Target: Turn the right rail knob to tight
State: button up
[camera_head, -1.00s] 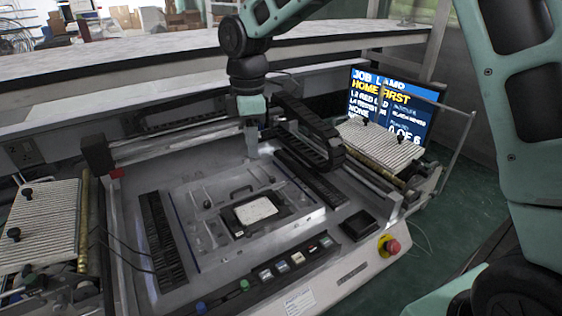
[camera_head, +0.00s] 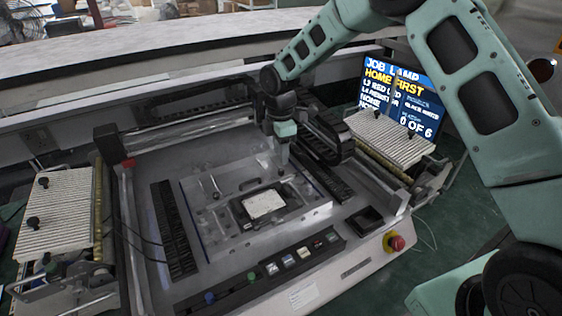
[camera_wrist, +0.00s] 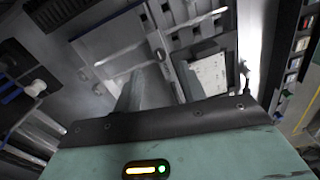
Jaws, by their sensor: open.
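I cannot tell for certain which part is the right rail knob. Two small black knobs stand upright on the right ribbed tray, a far one (camera_head: 376,122) and a near one (camera_head: 411,135). A long black slotted rail (camera_head: 325,175) runs along the right of the machine bed, left of that tray.
A clear plate with a black-framed white card (camera_head: 265,203) lies mid-bed. A left ribbed tray (camera_head: 62,205) also carries black knobs. A red stop button (camera_head: 395,242) sits at front right. A screen (camera_head: 400,95) stands behind the right tray, reading "HOME FIRST" and "0 OF 6".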

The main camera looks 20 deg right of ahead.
aim_at(281, 170)
jog(key=shift+s+f+p, duration=0.1)
jog(key=shift+f+p, duration=0.5)
jog(key=shift+f, duration=2.2)
grip_shut()
